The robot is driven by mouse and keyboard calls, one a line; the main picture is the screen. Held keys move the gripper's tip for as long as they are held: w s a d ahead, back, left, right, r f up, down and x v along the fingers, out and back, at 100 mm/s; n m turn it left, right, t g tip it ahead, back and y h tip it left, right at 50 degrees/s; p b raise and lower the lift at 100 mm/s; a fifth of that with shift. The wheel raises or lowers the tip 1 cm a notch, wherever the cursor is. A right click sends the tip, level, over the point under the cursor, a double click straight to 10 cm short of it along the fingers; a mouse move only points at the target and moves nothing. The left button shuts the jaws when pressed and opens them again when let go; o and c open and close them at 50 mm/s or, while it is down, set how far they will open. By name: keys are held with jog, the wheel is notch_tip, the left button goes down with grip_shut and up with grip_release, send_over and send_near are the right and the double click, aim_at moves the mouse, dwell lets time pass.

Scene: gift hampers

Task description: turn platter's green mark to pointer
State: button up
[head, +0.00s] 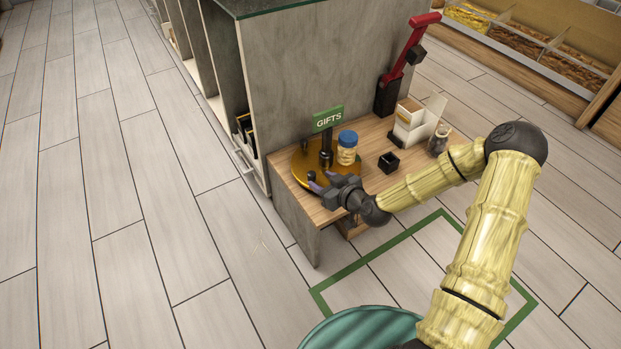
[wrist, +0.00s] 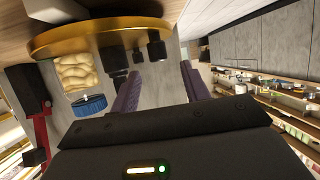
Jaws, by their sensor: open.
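The golden round platter (head: 301,164) lies on the wooden table, and its rim (wrist: 70,40) shows in the wrist view. A jar with a blue lid (head: 347,147) stands on its right side; it also shows in the wrist view (wrist: 75,73). A small dark knob (head: 311,175) stands near the platter's front left edge; a dark peg (wrist: 156,46) shows ahead of the fingers in the wrist view. My gripper (head: 321,183) is at the platter's front edge, its purple fingers (wrist: 156,84) apart with nothing held. I cannot make out the green mark or the pointer.
A green GIFTS sign (head: 328,118) on a dark post rises at the platter. A small black box (head: 388,162), a white holder (head: 415,122) and a red-and-black device (head: 404,65) stand to the right. A grey cabinet wall (head: 305,75) closes off the back.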

aim_at(313, 175)
jog(key=b+x, duration=0.2)
jog(key=x, duration=0.3)
jog(key=shift+w+f, duration=0.2)
jog(key=shift+w, duration=0.1)
jog(key=shift+w+a, duration=0.3)
jog(key=shift+a, duration=0.1)
jog(key=shift+c, duration=0.3)
grip_shut()
